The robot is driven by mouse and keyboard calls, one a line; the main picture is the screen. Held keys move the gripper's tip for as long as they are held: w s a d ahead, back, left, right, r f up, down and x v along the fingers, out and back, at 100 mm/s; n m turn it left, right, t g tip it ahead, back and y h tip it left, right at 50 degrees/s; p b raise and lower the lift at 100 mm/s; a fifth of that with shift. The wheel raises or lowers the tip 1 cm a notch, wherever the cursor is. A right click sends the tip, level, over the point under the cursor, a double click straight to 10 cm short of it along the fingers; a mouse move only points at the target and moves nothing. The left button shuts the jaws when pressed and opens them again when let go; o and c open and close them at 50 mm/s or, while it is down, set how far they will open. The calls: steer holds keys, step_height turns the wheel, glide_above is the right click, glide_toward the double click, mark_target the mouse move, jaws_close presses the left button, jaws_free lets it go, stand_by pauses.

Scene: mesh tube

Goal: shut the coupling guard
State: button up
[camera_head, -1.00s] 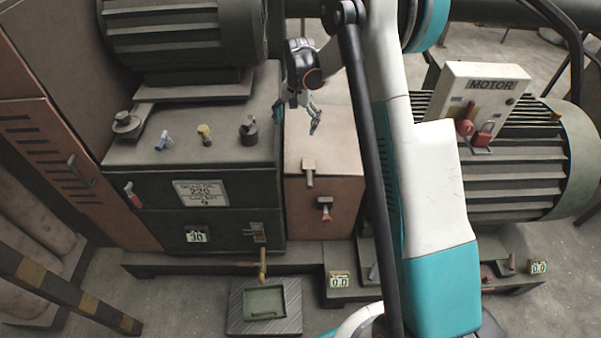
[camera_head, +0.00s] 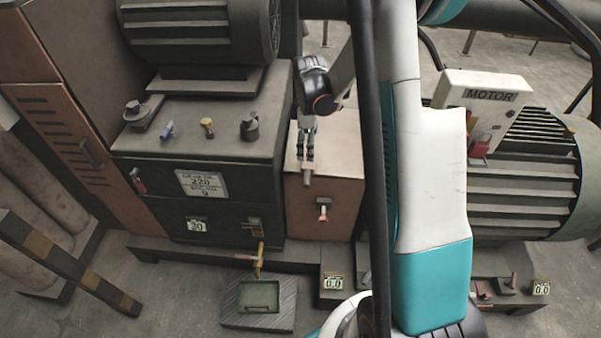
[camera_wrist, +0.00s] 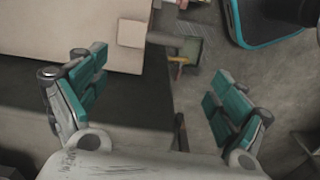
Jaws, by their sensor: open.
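The coupling guard appears to be the reddish-brown box (camera_head: 340,205) with a pale top between the dark gearbox housing and the motor. A small peg-like handle (camera_head: 307,179) stands at its top front edge, and a red-tipped latch (camera_head: 323,214) is on its front face. I cannot tell whether the guard is fully shut. My gripper (camera_head: 307,156) is over the top, just behind the handle, fingers pointing down. In the wrist view my gripper (camera_wrist: 160,82) is open and empty, with the pale guard top (camera_wrist: 75,35) and a square tab (camera_wrist: 131,33) beyond the left finger.
The gearbox housing (camera_head: 225,180) stands close on the left with small fittings on top. The motor (camera_head: 530,190) and its switch box (camera_head: 485,95) are on the right. A tray (camera_head: 259,297) lies on the floor in front. My arm hides the guard's right side.

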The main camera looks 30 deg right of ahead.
mark_target(307, 175)
step_height(307, 175, down, 14)
steer(key=b, duration=0.4)
steer(key=shift+s, duration=0.15)
steer(key=shift+r, duration=0.1)
